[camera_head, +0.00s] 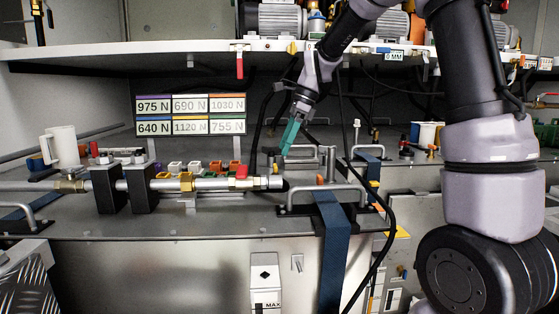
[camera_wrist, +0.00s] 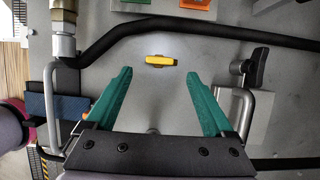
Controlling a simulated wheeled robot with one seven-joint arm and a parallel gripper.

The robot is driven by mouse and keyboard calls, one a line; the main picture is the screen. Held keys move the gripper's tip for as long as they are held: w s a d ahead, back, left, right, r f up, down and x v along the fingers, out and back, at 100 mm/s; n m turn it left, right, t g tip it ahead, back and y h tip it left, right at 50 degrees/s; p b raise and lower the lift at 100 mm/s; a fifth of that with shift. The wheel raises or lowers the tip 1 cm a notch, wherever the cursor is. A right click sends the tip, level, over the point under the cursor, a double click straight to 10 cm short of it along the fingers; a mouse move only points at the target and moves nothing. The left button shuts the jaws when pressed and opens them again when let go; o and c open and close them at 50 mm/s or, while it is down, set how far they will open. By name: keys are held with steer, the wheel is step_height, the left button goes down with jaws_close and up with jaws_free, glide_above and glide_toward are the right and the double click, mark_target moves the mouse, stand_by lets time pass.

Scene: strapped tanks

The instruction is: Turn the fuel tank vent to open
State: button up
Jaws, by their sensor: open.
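My gripper (camera_head: 285,148) has teal fingers and points down over the tank top, beyond the end of the metal pipe. In the wrist view my gripper (camera_wrist: 159,74) is open and empty, its fingers wide apart. A small yellow bar-shaped handle (camera_wrist: 159,60) lies on the grey tank top, just beyond the fingertips and roughly centred between them. It lies crosswise in that view and nothing touches it. A black lever knob (camera_wrist: 255,66) stands to the right of the fingers. No label shows which of these is the fuel tank vent.
A black hose (camera_wrist: 190,29) crosses beyond the yellow handle. Metal grab handles (camera_wrist: 49,105) flank the fingers. A blue strap (camera_head: 333,245) runs over the tank's front edge. A shelf (camera_head: 150,50) overhangs the back.

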mark_target(276, 165)
steer(key=x, duration=0.5)
steer(key=shift+a+f, duration=0.1)
steer(key=shift+f, duration=0.05)
steer(key=c, duration=1.4)
